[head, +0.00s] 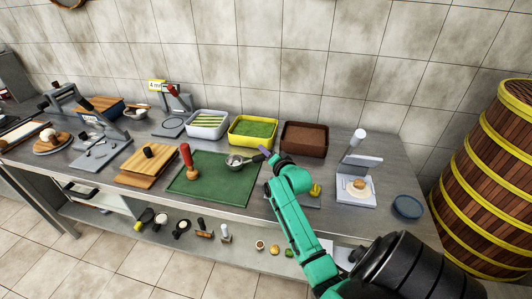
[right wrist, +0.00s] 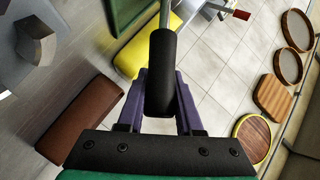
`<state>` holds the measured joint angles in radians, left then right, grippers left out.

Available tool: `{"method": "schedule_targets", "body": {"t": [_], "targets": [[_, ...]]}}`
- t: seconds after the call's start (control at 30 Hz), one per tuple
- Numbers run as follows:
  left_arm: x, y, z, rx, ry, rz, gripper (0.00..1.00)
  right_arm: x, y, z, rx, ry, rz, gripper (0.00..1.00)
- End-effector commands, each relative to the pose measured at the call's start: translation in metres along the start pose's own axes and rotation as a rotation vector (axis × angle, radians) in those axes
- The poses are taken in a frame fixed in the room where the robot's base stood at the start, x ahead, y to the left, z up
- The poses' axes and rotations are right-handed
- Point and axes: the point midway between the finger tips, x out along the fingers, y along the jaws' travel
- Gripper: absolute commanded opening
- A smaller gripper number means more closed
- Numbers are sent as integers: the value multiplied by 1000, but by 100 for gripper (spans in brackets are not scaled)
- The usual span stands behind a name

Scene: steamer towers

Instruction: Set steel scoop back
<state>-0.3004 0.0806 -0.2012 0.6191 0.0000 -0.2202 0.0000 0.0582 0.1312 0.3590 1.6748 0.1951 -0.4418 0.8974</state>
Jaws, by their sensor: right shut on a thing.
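The steel scoop (head: 234,160) has a round metal bowl and a dark handle, and shows over the green mat's right part in the head view. My right gripper (head: 264,153) is shut on its handle, just in front of the yellow bin. In the right wrist view the black handle (right wrist: 161,75) lies between the purple fingers of the gripper (right wrist: 160,105). I cannot tell whether the bowl touches the mat or holds anything. My left gripper is not in view.
The green mat (head: 215,185) also bears a red-handled wooden tool (head: 188,160). Behind are a white bin (head: 207,134), a yellow bin (head: 248,146) of green filling and a brown bin (head: 305,139). A scale (head: 357,189) and blue dish (head: 407,207) stand right.

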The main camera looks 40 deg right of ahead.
Motion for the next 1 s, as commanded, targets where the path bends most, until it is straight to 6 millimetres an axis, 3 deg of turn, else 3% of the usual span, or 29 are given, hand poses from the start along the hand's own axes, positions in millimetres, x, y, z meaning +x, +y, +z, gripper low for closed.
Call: {"method": "schedule_targets", "body": {"t": [0.33, 0.37, 0.43, 0.47, 1.0], "targets": [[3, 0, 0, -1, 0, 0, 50, 1, 3, 2, 2, 2, -3, 0], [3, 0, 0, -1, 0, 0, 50, 1, 3, 2, 2, 2, -3, 38], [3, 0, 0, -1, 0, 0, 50, 1, 3, 2, 1, 2, -3, 65], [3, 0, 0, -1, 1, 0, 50, 1, 3, 2, 1, 2, -3, 69], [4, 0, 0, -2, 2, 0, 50, -5, 5, 4, 0, -1, 1, 69]]}}
